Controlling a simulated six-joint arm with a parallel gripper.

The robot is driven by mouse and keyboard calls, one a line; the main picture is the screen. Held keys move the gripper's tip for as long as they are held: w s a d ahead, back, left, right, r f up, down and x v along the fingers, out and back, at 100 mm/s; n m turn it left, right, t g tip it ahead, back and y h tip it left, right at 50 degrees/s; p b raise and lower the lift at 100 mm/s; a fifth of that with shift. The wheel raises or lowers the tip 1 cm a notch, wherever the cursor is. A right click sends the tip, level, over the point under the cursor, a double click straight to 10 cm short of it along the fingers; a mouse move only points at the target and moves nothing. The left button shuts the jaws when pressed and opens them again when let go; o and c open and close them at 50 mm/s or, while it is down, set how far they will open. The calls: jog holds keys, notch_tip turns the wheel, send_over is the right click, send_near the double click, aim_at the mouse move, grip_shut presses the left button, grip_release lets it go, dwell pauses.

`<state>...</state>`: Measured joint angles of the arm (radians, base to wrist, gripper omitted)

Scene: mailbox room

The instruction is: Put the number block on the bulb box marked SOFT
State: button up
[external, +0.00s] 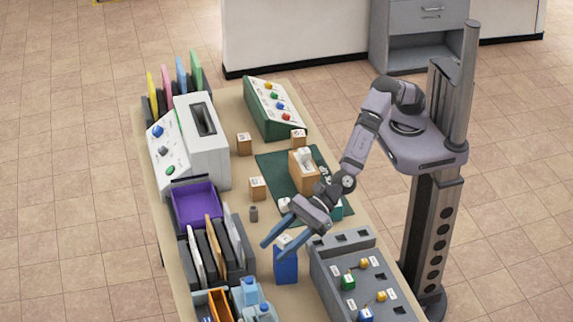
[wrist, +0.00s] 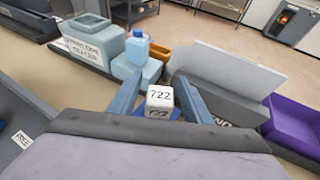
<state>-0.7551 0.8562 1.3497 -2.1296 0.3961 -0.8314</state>
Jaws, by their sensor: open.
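The number block, a white cube marked 722 (wrist: 160,98), sits on top of an upright blue box (external: 286,267). It also shows in the external view (external: 284,240), partly behind the fingers. My gripper (external: 279,244) is open, its two blue fingers reaching down-left around the block. In the wrist view the block lies between the fingers of my gripper (wrist: 158,97), with a gap on each side. Small cardboard boxes stand on the table, one at the back left (external: 244,144), one nearer (external: 257,188) and one at the back right (external: 298,139). I cannot read SOFT on any.
A larger brown box (external: 304,180) with a white item on top stands on the dark green mat (external: 272,171). A grey panel (external: 329,267) is right of the blue box. A purple bin (external: 196,204) and upright dividers stand left.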

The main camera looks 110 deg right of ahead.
jog(key=b+v, duration=0.3)
jog(key=v, duration=0.7)
jog(key=shift+s+r, duration=0.2)
jog(key=shift+s, duration=0.1)
jog(key=shift+d, duration=0.1)
